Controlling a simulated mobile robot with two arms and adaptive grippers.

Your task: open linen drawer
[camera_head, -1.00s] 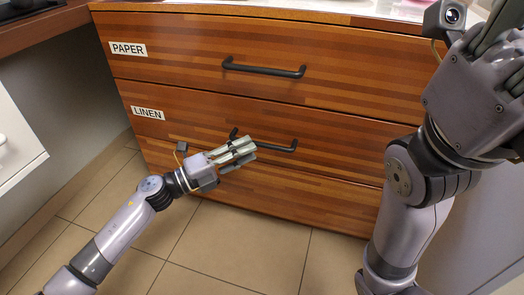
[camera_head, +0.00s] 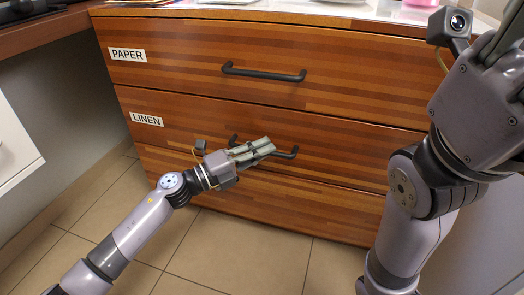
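The linen drawer (camera_head: 180,133) is the middle wooden drawer, with a white LINEN label (camera_head: 147,119) at its left. It looks shut, flush with the drawers above and below. Its black bar handle (camera_head: 291,154) is partly hidden behind my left gripper (camera_head: 268,148). The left gripper's fingers lie across the handle's middle in this view; I cannot tell whether they touch it or how far apart they are. My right gripper (camera_head: 500,35) is raised at the upper right, partly cut off by the picture edge, well away from the handle.
The PAPER drawer (camera_head: 180,65) above is shut, with its own black handle (camera_head: 263,73). A third drawer (camera_head: 300,200) lies below. The countertop (camera_head: 380,13) holds items at the top edge. Tiled floor (camera_head: 240,250) is clear in front. A white unit (camera_head: 15,145) stands at the left.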

